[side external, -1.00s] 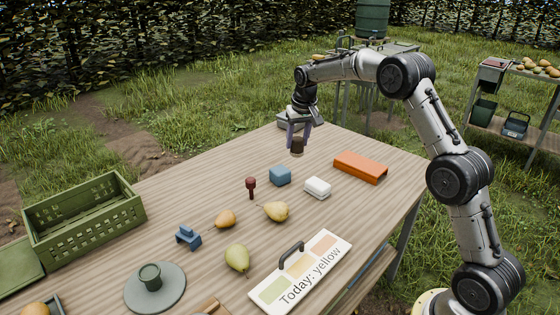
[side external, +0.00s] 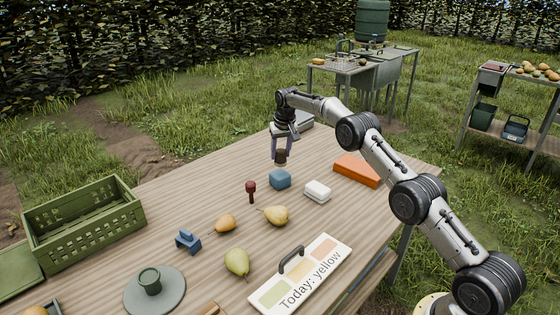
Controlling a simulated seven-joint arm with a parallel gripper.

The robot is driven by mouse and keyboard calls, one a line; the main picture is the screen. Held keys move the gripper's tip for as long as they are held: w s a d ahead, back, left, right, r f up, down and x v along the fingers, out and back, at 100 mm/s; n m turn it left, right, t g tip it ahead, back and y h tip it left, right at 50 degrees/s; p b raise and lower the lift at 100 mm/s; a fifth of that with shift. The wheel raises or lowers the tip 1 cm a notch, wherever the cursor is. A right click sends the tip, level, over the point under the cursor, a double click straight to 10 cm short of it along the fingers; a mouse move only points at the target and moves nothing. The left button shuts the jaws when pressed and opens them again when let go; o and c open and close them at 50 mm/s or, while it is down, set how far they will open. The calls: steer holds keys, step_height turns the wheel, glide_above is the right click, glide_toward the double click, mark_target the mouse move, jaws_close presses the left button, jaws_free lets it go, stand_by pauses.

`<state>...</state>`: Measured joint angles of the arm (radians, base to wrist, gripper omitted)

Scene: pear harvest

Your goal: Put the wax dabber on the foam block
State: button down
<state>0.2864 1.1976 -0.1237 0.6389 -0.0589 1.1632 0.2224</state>
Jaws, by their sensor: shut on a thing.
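My gripper (side external: 281,152) points down over the far half of the table. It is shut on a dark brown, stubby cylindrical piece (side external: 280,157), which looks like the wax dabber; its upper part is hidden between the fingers. A small gap shows between the held dabber and the block's top. From this one view I cannot tell whether the dabber is right above the block or behind it. Nothing lies on the block.
Nearby stand a dark red knobbed tool (side external: 251,190), a white block (side external: 317,191) and an orange block (side external: 357,170). Pears (side external: 276,215), a blue holder (side external: 188,241), a sign board (side external: 302,273), a grey-green disc (side external: 140,295) and a green crate (side external: 84,220) lie nearer.

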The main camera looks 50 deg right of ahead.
mark_target(280, 160)
steer(key=shift+w+f, duration=0.15)
steer(key=shift+f, duration=1.65)
steer(key=shift+f, duration=0.15)
steer(key=shift+c, duration=1.6)
jaws_free()
